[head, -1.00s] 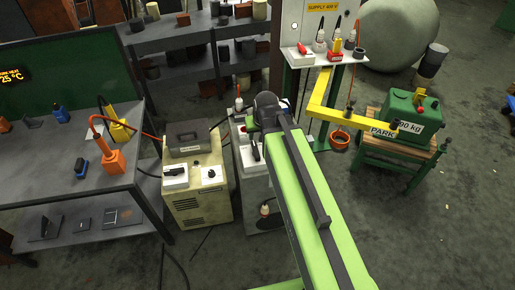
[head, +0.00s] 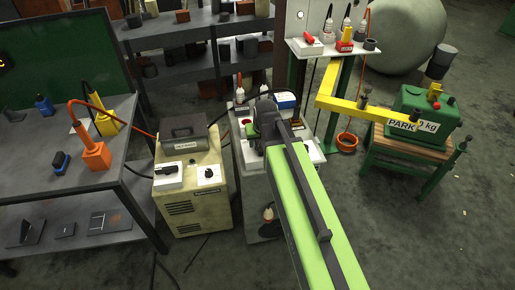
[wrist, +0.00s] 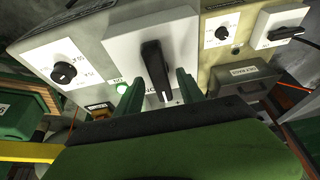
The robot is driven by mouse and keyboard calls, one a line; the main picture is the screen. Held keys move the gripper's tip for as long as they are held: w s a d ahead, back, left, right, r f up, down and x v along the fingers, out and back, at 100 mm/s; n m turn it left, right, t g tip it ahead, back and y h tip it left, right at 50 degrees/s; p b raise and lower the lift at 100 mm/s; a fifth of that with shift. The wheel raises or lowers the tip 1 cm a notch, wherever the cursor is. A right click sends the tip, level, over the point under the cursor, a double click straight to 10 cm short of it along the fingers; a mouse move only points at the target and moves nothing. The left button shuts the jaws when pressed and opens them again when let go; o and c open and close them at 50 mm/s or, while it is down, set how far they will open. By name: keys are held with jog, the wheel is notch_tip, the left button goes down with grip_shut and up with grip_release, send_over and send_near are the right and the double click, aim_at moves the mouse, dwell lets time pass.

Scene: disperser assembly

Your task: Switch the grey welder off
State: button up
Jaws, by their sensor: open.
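The grey welder (head: 252,190) stands in the middle of the head view, partly hidden by my arm. In the wrist view its panel has a white plate (wrist: 125,43) with a black rotary switch handle (wrist: 154,68), and a lit green lamp (wrist: 121,88) beside it. A dial knob (wrist: 64,72) sits further left on the panel. My gripper (wrist: 158,88) is open, its dark green fingers on either side of the handle's lower end. I cannot tell whether they touch it. In the head view my gripper (head: 264,122) hides the switch.
A beige welder (head: 190,205) stands close on the left, with its own switch (head: 168,170) and knob (head: 208,173). A workbench (head: 110,170) is further left. A yellow arm (head: 350,108) and a green weight (head: 425,115) are on the right. Cables lie on the floor.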

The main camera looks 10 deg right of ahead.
jog(key=shift+c, duration=0.2)
grip_shut()
jog(key=shift+n, duration=0.3)
jog(key=n+y, duration=0.1)
jog(key=n, duration=0.3)
jog(key=shift+w+d+y, duration=0.1)
jog(key=shift+d+y, duration=0.05)
jog(key=shift+y, duration=0.25)
jog(key=n+g+y, duration=0.1)
jog(key=n, duration=0.3)
jog(key=shift+w+d, duration=0.1)
jog(key=n+g, duration=0.1)
jog(key=n, duration=0.1)
jog(key=n+y, duration=0.1)
jog(key=n, duration=0.2)
jog(key=shift+w+g, duration=0.1)
jog(key=shift+g, duration=0.3)
jog(key=n, duration=0.2)
jog(key=n+g, duration=0.1)
jog(key=n, duration=0.1)
jog(key=shift+d+g+y, duration=0.1)
jog(key=shift+g+y, duration=0.2)
jog(key=shift+n, duration=0.3)
